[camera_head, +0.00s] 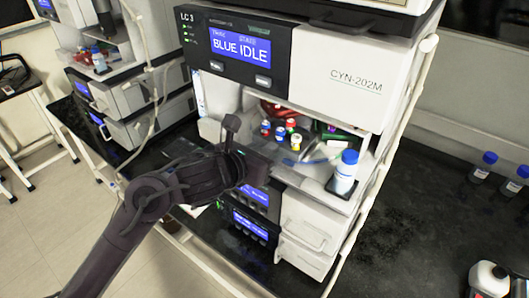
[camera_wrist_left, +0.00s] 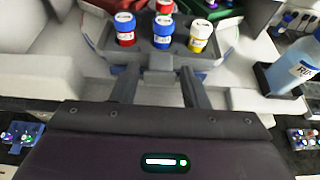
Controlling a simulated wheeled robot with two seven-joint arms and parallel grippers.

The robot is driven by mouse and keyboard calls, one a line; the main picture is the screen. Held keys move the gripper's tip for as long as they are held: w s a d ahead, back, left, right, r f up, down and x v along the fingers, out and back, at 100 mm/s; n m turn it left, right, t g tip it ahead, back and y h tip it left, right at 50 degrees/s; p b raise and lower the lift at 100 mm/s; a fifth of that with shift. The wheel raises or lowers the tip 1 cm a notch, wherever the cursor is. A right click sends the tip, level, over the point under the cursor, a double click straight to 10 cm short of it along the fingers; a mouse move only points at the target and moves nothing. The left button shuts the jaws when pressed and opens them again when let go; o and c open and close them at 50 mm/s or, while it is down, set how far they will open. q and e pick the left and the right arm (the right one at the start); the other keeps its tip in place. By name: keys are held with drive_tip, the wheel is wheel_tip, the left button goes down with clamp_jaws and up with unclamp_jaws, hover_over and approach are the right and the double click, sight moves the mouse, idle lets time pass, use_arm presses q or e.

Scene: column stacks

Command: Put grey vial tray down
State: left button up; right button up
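The grey vial tray (camera_wrist_left: 207,62) sits on a light shelf inside the middle bay of the LC 3 instrument. It carries several vials with blue, red and white-topped caps; these vials (camera_head: 280,133) also show in the head view. My left gripper (camera_wrist_left: 159,76) is at the tray's near side. I cannot tell whether the fingertips touch the tray. In the head view the left gripper (camera_head: 250,165) reaches into the bay's front, its fingertips mostly hidden. My right gripper is not in view.
A blue-capped bottle (camera_head: 345,172) stands in a dark holder at the shelf's right edge, close to the tray. Red and green items lie deeper in the bay. The instrument's upper module (camera_head: 230,48) overhangs it. The black bench (camera_head: 430,210) is largely clear on the right.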

use_arm(q)
drive_tip(key=shift+o, duration=1)
drive_tip(key=shift+s, duration=0.1)
drive_tip(key=shift+r, duration=0.2)
drive_tip(key=v, duration=1.2)
